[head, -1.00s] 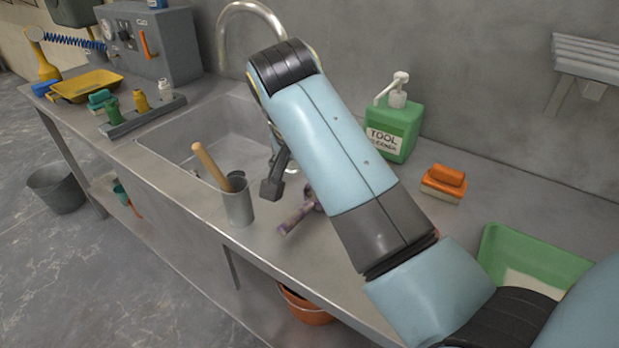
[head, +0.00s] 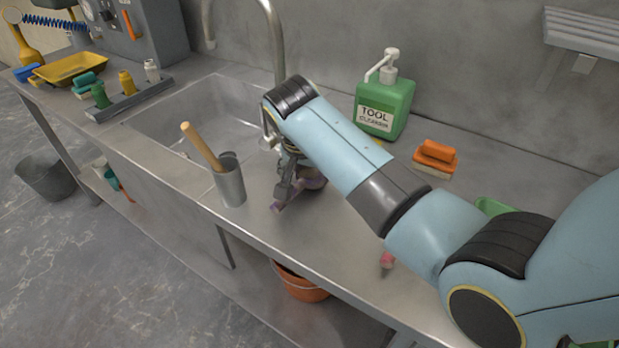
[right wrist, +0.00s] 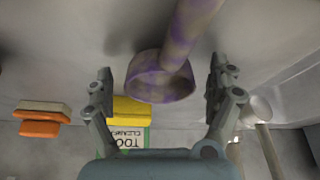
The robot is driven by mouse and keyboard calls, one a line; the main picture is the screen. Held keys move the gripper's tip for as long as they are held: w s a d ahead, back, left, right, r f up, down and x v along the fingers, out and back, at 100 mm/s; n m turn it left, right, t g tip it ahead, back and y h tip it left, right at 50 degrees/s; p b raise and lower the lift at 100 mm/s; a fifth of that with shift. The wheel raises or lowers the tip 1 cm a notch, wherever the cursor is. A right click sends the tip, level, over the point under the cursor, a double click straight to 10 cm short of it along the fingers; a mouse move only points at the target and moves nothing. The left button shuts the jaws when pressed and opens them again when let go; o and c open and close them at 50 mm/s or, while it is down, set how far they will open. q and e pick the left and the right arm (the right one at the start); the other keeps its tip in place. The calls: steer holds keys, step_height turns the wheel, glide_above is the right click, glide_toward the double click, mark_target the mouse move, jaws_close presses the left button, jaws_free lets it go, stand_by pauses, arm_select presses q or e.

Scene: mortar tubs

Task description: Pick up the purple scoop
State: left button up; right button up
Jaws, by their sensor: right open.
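The purple scoop (head: 290,202) lies on the steel counter just right of the metal cup, mostly hidden behind my right gripper in the head view. It is stained, and its round cup and handle show in the right wrist view (right wrist: 160,88). My right gripper (head: 284,190) is directly over it, pointing down. In the right wrist view its two fingers (right wrist: 161,84) are spread, one on each side of the scoop's cup, with gaps on both sides. I cannot tell how far above the scoop they are. My left gripper is not in view.
A metal cup (head: 229,184) with a wooden-handled tool stands close left of my right gripper. The sink (head: 165,122) is behind it. A small pink item (head: 387,261) lies near the front edge.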

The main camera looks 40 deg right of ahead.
steer(key=shift+r, duration=0.1)
steer(key=c, duration=1.3)
steer(key=shift+c, duration=0.2)
